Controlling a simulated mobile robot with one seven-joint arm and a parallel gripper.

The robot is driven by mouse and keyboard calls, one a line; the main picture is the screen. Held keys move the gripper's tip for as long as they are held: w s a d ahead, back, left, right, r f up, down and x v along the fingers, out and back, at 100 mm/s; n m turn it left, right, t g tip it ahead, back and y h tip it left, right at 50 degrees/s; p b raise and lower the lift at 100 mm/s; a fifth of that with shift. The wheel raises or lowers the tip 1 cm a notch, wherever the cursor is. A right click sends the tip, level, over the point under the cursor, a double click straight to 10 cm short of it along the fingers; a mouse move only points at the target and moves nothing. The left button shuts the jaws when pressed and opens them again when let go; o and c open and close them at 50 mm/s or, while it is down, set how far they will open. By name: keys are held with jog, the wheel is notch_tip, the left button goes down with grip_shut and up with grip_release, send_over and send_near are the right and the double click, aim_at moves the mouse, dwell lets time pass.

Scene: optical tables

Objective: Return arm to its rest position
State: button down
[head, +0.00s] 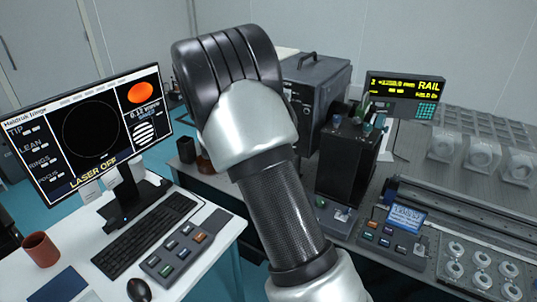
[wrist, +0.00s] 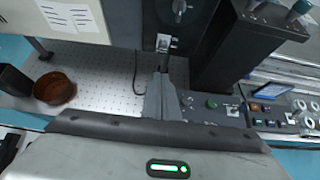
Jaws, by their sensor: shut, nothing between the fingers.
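My arm rises from the bottom of the head view, with a silver and black elbow high in the middle and a dark textured link below it. My gripper is hidden in the head view. In the wrist view my gripper (wrist: 164,88) shows with its narrow grey fingers together and nothing between them. It is over the perforated optical table (wrist: 105,75), in front of a small white-labelled fitting (wrist: 166,42). A green light glows on the gripper body. I cannot tell the exact height of the fingertips above the table.
A monitor (head: 90,130) reading "LASER OFF", a keyboard (head: 145,232), a button box (head: 180,250) and a red-brown mug (head: 40,249) stand on the left desk. A black case (head: 312,95), dark tower (head: 345,165), RAIL display (head: 405,92) and rail (head: 455,215) crowd the right.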

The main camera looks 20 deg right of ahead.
jog(key=shift+s+a+r, duration=0.15)
jog(key=shift+a+r, duration=0.05)
jog(key=shift+r, duration=0.1)
